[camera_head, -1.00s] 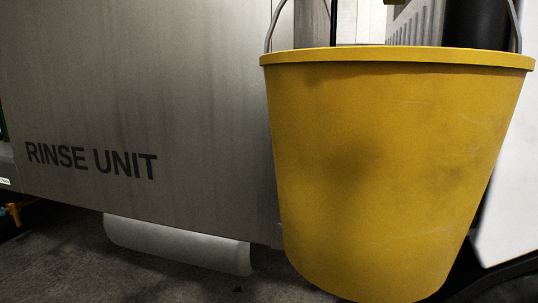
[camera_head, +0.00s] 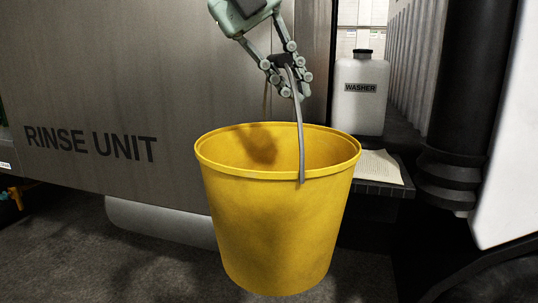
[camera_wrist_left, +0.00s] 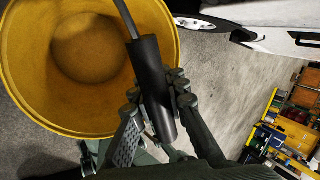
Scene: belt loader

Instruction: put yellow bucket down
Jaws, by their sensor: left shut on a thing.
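The yellow bucket (camera_head: 272,225) hangs upright in the middle of the head view, in front of the grey rinse unit. My left gripper (camera_head: 292,78) is above the bucket and shut on its handle. The left wrist view shows the fingers (camera_wrist_left: 153,105) around the handle's black grip (camera_wrist_left: 154,88), with the bucket's inside (camera_wrist_left: 90,50) open and empty beside it. The bucket's base shows against the dark floor; I cannot tell whether it touches. My right gripper is not in view.
The rinse unit (camera_head: 90,80) stands behind at the left. A white washer bottle (camera_head: 360,95) and a paper sheet (camera_head: 377,166) are on a dark ledge behind the bucket. A black column (camera_head: 465,90) stands at the right. Floor (camera_head: 130,265) shows clear at the front left.

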